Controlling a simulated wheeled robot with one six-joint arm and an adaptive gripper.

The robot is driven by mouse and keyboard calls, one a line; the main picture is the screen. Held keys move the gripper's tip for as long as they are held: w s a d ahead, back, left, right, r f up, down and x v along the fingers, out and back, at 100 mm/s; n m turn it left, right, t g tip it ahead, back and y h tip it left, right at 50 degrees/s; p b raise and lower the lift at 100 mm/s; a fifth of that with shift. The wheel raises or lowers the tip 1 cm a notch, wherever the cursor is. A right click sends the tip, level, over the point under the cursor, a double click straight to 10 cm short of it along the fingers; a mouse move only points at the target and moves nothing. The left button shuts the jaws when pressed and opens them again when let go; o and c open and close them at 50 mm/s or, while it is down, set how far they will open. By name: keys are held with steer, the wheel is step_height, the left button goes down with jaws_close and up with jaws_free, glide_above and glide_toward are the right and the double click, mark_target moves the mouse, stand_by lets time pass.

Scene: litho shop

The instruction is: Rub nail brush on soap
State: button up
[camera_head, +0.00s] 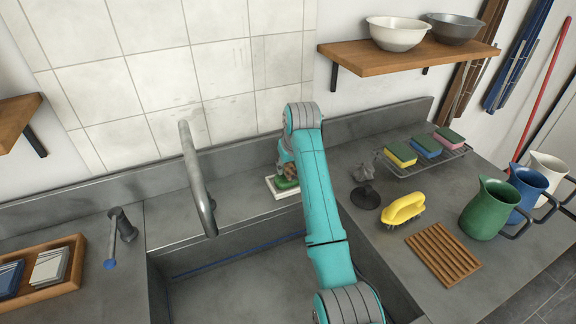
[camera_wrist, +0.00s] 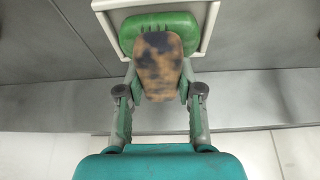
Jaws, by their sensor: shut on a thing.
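My gripper (camera_wrist: 160,78) is shut on the nail brush (camera_wrist: 157,65), which has a mottled brown back. The green soap (camera_wrist: 132,28) lies in a white dish (camera_wrist: 205,28) by the wall behind the sink. In the wrist view the brush overlaps the soap, covering its middle. Its bristles are hidden, so I cannot tell whether they touch the soap. In the head view my gripper (camera_head: 285,160) is above the soap (camera_head: 286,184) and dish (camera_head: 272,187), partly behind my arm.
A curved faucet (camera_head: 197,180) rises left of the dish, over the sink basin (camera_head: 235,285). To the right are a yellow scrub brush (camera_head: 403,209), a dark stand (camera_head: 366,198), a rack of sponges (camera_head: 425,158), a slatted wooden mat (camera_head: 443,254) and pitchers (camera_head: 490,208).

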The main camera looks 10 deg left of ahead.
steer(key=shift+f, duration=0.55)
stand_by(1.2)
steer(key=shift+r, duration=0.1)
steer(key=shift+r, duration=3.45)
